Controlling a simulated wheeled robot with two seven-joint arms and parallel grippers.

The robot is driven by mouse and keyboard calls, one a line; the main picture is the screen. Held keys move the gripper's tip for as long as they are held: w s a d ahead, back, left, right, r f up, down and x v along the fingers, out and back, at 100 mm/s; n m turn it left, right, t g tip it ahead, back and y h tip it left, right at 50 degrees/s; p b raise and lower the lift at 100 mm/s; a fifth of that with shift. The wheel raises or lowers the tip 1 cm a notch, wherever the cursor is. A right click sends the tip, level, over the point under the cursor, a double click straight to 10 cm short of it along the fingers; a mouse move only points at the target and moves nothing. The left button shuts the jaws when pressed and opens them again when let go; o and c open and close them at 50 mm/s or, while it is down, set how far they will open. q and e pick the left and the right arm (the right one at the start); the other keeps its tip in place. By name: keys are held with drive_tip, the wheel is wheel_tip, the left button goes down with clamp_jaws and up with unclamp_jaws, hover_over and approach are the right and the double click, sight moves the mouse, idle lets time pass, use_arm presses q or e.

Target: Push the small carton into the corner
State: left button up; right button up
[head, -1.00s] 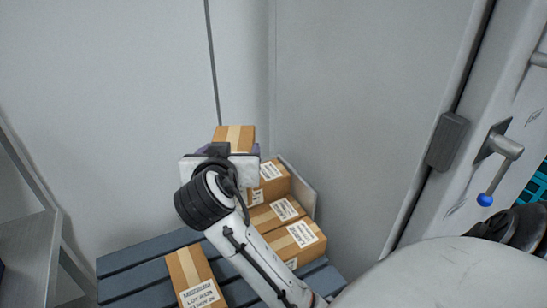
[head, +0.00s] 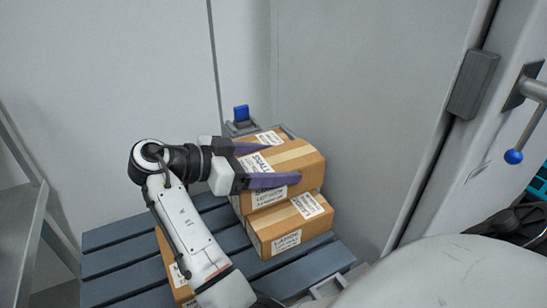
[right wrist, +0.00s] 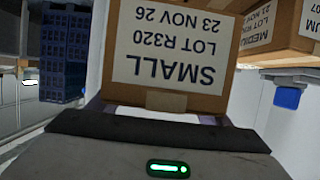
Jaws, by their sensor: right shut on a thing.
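The small carton (head: 295,158), brown with tape and a label reading SMALL, is at the top of the carton stack near the room corner. My right gripper (head: 262,165) is shut on it, with purple fingers along two opposite sides. In the right wrist view the small carton (right wrist: 170,85) fills the middle, its label upside down. I cannot tell whether its underside touches the carton below. The walls meet in a corner (head: 273,65) behind the stack. My left gripper is not in view.
A labelled carton (head: 290,225) lies beneath on the blue-grey slatted pallet (head: 120,262). Another carton (head: 165,255) is partly hidden by my arm. A blue-topped fitting (head: 241,113) stands behind. A door with a blue-knobbed handle (head: 513,156) is right; a metal shelf (head: 20,220) is left.

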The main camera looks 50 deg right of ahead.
drive_tip(key=shift+f+b, duration=0.5)
drive_tip(key=shift+f, duration=0.25)
drive_tip(key=shift+f+b, duration=0.7)
drive_tip(key=shift+f, duration=0.25)
drive_tip(key=shift+f+b, duration=0.45)
drive_tip(key=shift+f, duration=0.15)
drive_tip(key=shift+f+b, duration=0.55)
drive_tip(key=shift+f, duration=0.2)
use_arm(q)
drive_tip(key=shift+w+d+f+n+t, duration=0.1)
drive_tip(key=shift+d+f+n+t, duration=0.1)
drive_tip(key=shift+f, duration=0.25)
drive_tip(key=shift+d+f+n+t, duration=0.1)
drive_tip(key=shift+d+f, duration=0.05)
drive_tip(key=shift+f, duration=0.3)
use_arm(e)
drive_tip(key=shift+f, duration=0.1)
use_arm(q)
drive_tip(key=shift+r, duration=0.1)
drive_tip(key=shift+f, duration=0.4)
use_arm(e)
drive_tip(key=shift+f, duration=0.2)
drive_tip(key=o, duration=1.8)
